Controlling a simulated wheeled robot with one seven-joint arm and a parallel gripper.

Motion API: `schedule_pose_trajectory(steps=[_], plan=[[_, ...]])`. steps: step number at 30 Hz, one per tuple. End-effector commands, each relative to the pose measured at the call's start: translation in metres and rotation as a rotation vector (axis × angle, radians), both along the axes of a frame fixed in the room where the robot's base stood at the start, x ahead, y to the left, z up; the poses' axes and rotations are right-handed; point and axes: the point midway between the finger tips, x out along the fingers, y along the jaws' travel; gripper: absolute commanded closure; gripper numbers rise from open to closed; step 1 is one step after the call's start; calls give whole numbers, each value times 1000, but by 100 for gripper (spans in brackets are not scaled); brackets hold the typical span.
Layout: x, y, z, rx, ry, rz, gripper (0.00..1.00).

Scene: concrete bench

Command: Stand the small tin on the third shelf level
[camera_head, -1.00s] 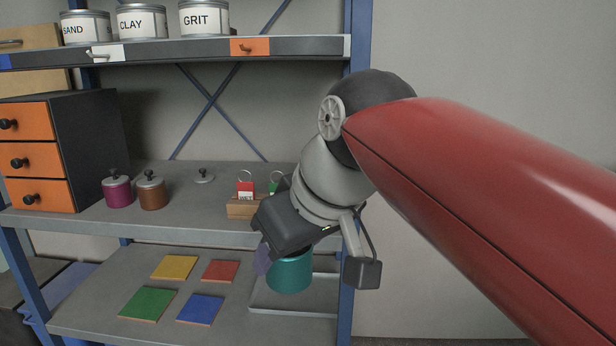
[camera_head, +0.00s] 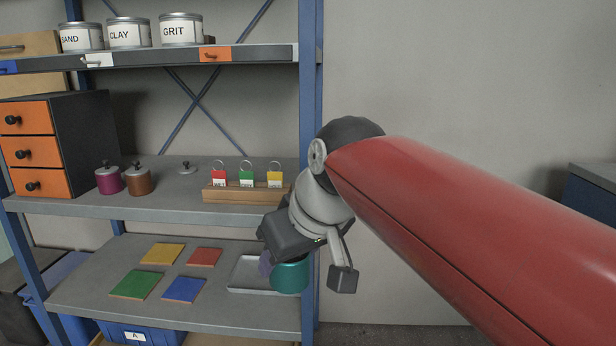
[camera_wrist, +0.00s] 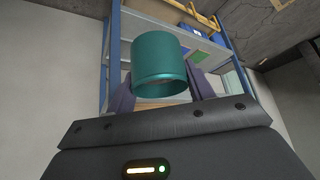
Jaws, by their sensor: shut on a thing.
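A teal tin (camera_head: 290,276) is held in my gripper (camera_head: 266,262), in front of the right end of the shelf unit. In the wrist view the tin (camera_wrist: 158,62) sits between the two purple fingers of my gripper (camera_wrist: 160,95). The shelf with coloured tiles (camera_head: 225,311) lies behind and to the left of the tin. The middle shelf (camera_head: 165,207) is above it, and the top shelf (camera_head: 140,62) carries several labelled cans. Contact between the tin and any shelf cannot be made out.
A grey tray (camera_head: 247,276) lies on the tile shelf, partly hidden behind my gripper. The middle shelf holds a wooden tag holder (camera_head: 240,193), two small lidded pots (camera_head: 138,183) and an orange drawer cabinet (camera_head: 70,130). A blue post (camera_head: 311,100) stands at the right end.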

Motion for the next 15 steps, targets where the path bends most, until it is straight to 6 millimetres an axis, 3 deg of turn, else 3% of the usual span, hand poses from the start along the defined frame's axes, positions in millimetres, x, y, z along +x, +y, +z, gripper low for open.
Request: schedule_pose_trajectory(steps=[8, 11, 15], plan=[[57, -11, -56, 6, 12, -107, 75], [84, -23, -91, 8, 17, -167, 75], [123, -52, -157, 10, 23, -280, 75]])
